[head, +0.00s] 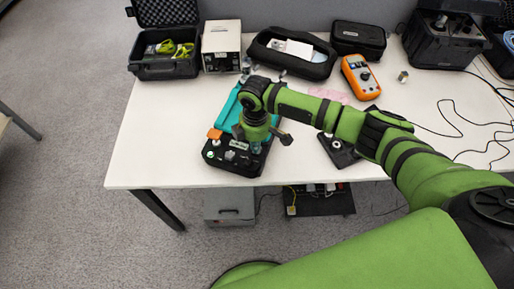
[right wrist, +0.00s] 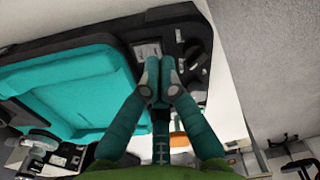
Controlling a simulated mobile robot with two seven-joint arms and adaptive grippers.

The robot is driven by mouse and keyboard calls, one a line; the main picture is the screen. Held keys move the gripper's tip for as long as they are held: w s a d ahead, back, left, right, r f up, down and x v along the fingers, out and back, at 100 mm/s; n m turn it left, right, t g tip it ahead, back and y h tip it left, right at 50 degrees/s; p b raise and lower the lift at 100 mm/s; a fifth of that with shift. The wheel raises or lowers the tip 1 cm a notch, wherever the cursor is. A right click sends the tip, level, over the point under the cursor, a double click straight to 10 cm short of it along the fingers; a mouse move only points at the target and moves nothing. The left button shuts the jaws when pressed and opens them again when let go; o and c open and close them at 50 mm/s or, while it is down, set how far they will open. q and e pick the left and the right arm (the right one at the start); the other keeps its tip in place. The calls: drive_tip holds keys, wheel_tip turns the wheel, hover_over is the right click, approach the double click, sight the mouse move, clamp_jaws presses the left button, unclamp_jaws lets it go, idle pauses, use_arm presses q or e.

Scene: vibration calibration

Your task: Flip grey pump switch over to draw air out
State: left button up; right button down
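A black device with a control panel (head: 225,163) stands at the front left of the white table, with a teal tray part (head: 228,112) behind the panel. Small knobs and switches sit on the panel; a light grey one (head: 230,155) may be the pump switch, but it is too small to be sure. My right gripper (head: 256,148) points down just over the panel. In the right wrist view its fingertips (right wrist: 160,72) are together in front of the panel (right wrist: 187,30), with no object seen between them. I cannot tell whether they touch a switch. My left gripper is out of view.
An open black case (head: 165,66), a white power unit (head: 221,45), a black pouch (head: 318,68) and an orange meter (head: 360,76) stand towards the back. A small black device (head: 338,152) lies under my right arm.

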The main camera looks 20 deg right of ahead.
drive_tip(key=shift+f+b, duration=0.65)
drive_tip(key=shift+f, duration=0.5)
idle(0.7)
drive_tip(key=shift+r, duration=0.1)
wheel_tip(320, 180, up, 7)
drive_tip(key=p, duration=0.8)
idle(0.5)
